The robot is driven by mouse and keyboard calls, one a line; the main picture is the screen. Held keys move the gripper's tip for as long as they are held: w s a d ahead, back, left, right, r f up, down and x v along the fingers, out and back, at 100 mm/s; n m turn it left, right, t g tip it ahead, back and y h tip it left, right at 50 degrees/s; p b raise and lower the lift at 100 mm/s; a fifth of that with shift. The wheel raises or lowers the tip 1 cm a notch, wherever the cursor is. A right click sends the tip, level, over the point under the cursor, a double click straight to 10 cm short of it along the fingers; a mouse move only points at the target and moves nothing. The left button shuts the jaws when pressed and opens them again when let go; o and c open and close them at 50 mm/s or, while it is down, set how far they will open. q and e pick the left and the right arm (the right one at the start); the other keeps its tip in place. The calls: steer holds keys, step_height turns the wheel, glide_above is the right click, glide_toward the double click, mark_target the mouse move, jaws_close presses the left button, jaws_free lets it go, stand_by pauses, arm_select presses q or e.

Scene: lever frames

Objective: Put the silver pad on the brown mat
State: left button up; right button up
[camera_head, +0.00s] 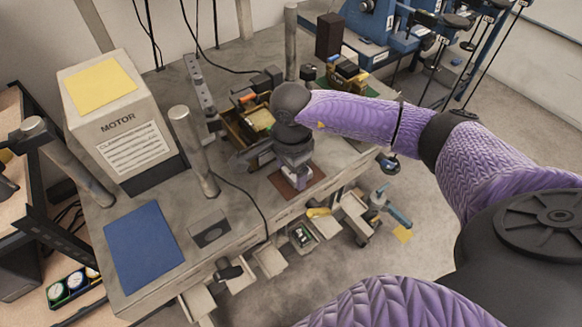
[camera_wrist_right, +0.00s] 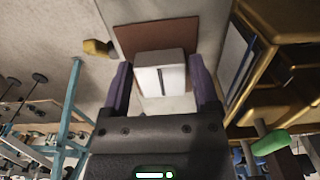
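The brown mat (camera_head: 315,180) lies on the workbench near its front edge. It also shows in the right wrist view (camera_wrist_right: 172,35). My right gripper (camera_head: 296,181) points down over the mat and hides its middle. In the right wrist view, the silver pad (camera_wrist_right: 160,70), a pale block with a dark slit, sits between the two purple fingers of my right gripper (camera_wrist_right: 161,72). My left gripper is not in view.
A motor box (camera_head: 118,125) and metal posts (camera_head: 195,150) stand on the left of the bench. A blue mat (camera_head: 144,247) lies at the front left. A yellow-brown open bin (camera_head: 238,128) stands just behind my right gripper. Open drawers (camera_head: 268,260) jut below the bench edge.

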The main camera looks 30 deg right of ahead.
steer(key=shift+o, duration=1.1)
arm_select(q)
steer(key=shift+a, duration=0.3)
arm_select(e)
steer(key=shift+r, duration=0.25)
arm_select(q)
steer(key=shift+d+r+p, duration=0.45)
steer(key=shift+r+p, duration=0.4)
arm_select(e)
step_height(320, 180, up, 12)
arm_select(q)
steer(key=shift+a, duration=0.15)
